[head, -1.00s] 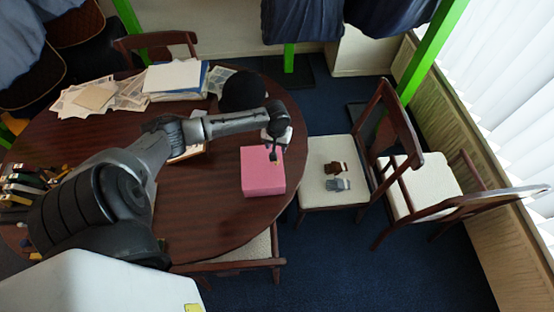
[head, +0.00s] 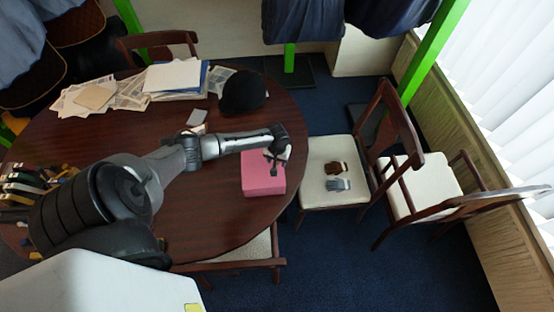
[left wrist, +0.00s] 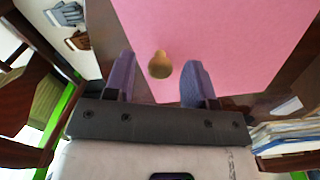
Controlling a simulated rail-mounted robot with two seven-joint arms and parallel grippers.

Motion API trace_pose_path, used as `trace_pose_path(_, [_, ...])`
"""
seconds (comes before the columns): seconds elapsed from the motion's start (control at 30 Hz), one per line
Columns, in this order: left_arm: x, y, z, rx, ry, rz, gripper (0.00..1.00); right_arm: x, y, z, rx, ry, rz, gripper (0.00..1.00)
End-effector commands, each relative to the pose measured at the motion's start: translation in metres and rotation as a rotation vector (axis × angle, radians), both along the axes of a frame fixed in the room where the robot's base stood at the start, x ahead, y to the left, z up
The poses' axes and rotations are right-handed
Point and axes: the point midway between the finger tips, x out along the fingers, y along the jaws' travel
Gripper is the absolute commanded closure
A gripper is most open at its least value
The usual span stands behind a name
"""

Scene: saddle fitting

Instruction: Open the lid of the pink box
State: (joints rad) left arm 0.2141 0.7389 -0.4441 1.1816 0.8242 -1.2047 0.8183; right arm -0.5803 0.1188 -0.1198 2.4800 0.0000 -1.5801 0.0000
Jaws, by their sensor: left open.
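The pink box (head: 264,178) stands on the right part of the round wooden table in the head view, and its lid looks shut. In the left wrist view the pink lid (left wrist: 220,30) fills the upper middle, with a small brass-coloured knob (left wrist: 160,65) on it. My left gripper (head: 273,170) is over the box in the head view. In the left wrist view its two fingers (left wrist: 158,78) are open, one on each side of the knob, and seem not to touch it. My right gripper is in neither view.
A black cap (head: 243,92) and papers with books (head: 176,78) lie at the back of the table (head: 215,220). Several coloured items (head: 25,185) lie at its left edge. A chair (head: 318,195) with gloves on its seat stands right of the box.

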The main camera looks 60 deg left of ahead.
Motion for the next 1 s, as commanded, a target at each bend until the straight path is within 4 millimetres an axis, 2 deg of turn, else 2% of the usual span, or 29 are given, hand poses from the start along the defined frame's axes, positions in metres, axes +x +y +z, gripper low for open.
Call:
trace_pose_path(0.13, [0.0001,-0.0001,0.0001,0.000,0.000,0.000,0.51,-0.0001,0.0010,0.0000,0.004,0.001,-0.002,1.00])
trace_pose_path(0.63, [0.0000,0.0000,0.0003,0.000,0.000,0.000,0.99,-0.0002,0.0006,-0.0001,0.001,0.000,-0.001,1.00])
trace_pose_path(1.0, [0.0033,-0.0021,0.0024,-0.004,-0.010,-0.002,1.00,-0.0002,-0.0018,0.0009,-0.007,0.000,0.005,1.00])
